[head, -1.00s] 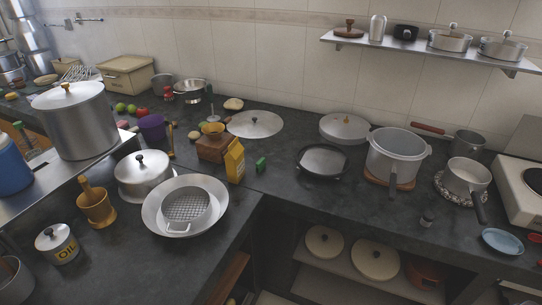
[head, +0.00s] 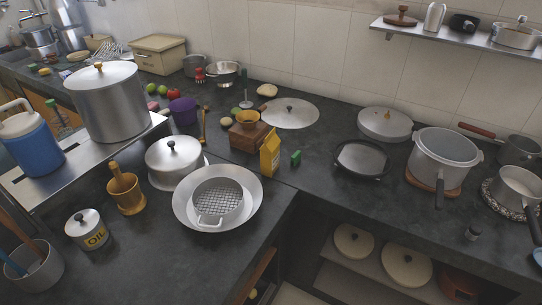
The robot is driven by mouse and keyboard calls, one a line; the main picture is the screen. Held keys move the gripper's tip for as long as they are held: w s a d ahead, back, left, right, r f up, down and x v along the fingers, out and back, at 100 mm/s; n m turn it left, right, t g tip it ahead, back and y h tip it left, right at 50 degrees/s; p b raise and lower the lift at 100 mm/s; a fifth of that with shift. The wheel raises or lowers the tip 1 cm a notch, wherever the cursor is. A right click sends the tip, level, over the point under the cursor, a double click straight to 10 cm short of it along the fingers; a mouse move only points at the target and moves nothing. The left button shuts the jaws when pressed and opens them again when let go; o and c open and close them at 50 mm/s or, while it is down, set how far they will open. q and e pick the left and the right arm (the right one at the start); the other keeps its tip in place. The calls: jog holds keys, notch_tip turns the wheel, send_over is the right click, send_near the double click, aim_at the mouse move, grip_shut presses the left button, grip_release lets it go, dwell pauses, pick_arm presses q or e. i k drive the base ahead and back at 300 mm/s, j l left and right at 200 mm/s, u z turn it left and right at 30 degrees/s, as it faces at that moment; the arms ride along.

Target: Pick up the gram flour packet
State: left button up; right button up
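A yellow packet (head: 270,153), which looks like the gram flour packet, stands upright on the dark counter near the inner corner. Its label is too small to read. A wooden box (head: 248,136) with a brass bowl on top stands just left of it, and a small green box (head: 296,158) stands just right of it. The wide steel pan (head: 217,225) with a wire basket lies in front and to the left. Neither of my grippers shows in the head view.
A steel pot with lid (head: 174,160), a brass mortar (head: 126,195) and an oil canister (head: 88,230) stand at the left. A black pan (head: 362,158) and a large pot (head: 443,160) stand to the right. The counter's inner edge drops to open shelves in front.

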aim_at(269, 151)
jog(key=i+l+u, duration=0.1)
jog(key=l+u, duration=0.15)
jog(key=i+l+u, duration=0.1)
jog(key=l+u, duration=0.15)
jog(key=l, duration=0.2)
jog(key=l+u, duration=0.25)
jog(key=l, duration=0.15)
jog(key=i, duration=0.05)
